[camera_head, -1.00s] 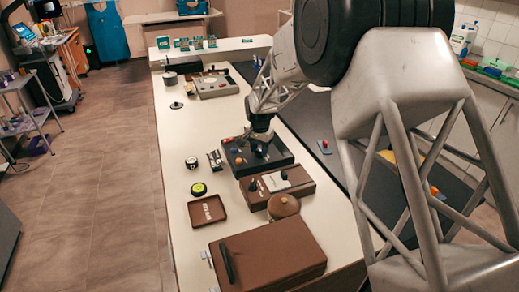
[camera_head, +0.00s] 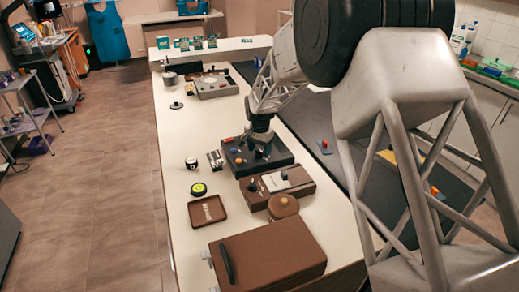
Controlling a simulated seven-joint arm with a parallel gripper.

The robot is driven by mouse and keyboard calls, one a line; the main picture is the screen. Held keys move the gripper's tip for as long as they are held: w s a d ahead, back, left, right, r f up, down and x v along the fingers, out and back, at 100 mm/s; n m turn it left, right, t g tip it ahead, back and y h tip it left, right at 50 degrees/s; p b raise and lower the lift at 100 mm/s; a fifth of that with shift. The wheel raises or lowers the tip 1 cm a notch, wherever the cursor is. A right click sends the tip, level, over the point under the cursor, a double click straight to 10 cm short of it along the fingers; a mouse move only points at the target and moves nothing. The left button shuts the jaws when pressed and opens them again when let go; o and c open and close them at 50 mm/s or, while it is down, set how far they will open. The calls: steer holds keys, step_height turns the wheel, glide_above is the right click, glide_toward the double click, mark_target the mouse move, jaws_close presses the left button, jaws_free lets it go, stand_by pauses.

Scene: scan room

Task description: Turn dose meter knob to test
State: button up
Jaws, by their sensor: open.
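A brown box (camera_head: 300,189) with a pale plate and dark knobs stands just in front of the dark box. No readable label shows which of these is the dose meter, and no test mark can be read.
On the pale counter (camera_head: 185,130) lie a round brown container (camera_head: 283,206), a brown case (camera_head: 280,250), a brown tray (camera_head: 195,219) and a yellow-green round item (camera_head: 198,189). A grey device (camera_head: 215,92) stands farther back. The counter's left middle is clear.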

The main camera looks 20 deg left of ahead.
mark_target(259, 150)
steer(key=shift+r, duration=0.1)
steer(key=shift+r, duration=3.85)
steer(key=shift+m, duration=0.3)
steer(key=shift+s+m, duration=0.15)
steer(key=shift+m, duration=0.25)
steer(key=shift+f, duration=0.15)
steer(key=shift+f, duration=3.8)
steer(key=c, duration=0.9)
